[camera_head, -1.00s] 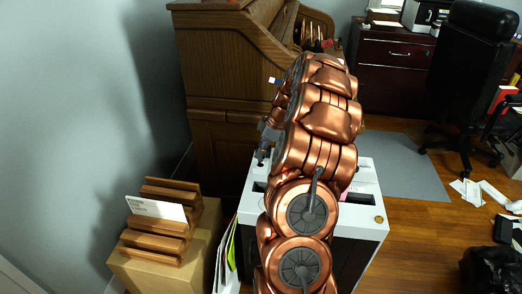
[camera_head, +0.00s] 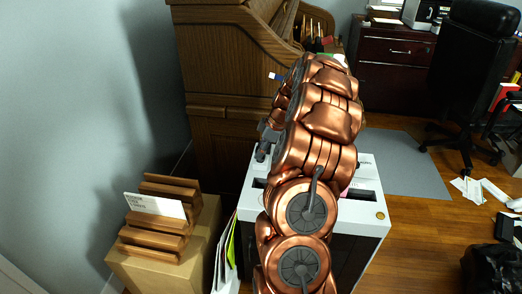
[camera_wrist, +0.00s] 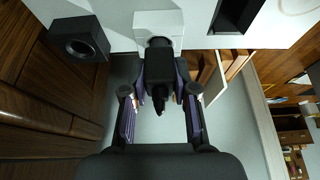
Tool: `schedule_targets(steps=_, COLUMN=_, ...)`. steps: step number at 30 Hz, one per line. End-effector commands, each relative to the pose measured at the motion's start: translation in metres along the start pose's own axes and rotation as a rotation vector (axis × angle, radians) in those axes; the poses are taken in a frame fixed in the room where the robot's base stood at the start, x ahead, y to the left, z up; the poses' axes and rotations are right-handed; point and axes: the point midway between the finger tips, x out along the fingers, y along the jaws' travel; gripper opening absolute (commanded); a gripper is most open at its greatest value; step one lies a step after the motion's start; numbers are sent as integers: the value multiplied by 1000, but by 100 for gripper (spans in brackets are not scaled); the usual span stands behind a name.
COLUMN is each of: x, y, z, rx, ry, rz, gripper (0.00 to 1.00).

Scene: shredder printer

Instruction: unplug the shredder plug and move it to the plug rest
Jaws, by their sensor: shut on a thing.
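In the wrist view, my gripper (camera_wrist: 162,82) is shut on the black shredder plug (camera_wrist: 160,68), with a purple-grey finger on each side. The plug lies right against a white socket housing (camera_wrist: 158,20). A grey round part of the socket shows just beyond it, and I cannot tell how deep the plug sits. A black block with a round opening (camera_wrist: 98,40), which looks like the plug rest, stands to the left, apart from the plug. In the head view, my copper arm hides the plug and covers part of the white-topped shredder (camera_head: 372,212).
A wooden desk (camera_head: 215,80) stands behind and left of the shredder. A wooden rack (camera_head: 160,232) with a white card sits on a box at the left. An office chair (camera_head: 475,70) and a dark cabinet (camera_head: 395,70) are at the back right. Papers lie on the floor.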

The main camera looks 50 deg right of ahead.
Motion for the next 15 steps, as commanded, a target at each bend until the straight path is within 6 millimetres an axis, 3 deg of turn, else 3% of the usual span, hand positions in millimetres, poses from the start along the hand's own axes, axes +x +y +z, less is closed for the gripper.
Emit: schedule_targets(steps=15, x=12, y=0, z=5, rx=0, ry=0, rz=0, gripper=0)
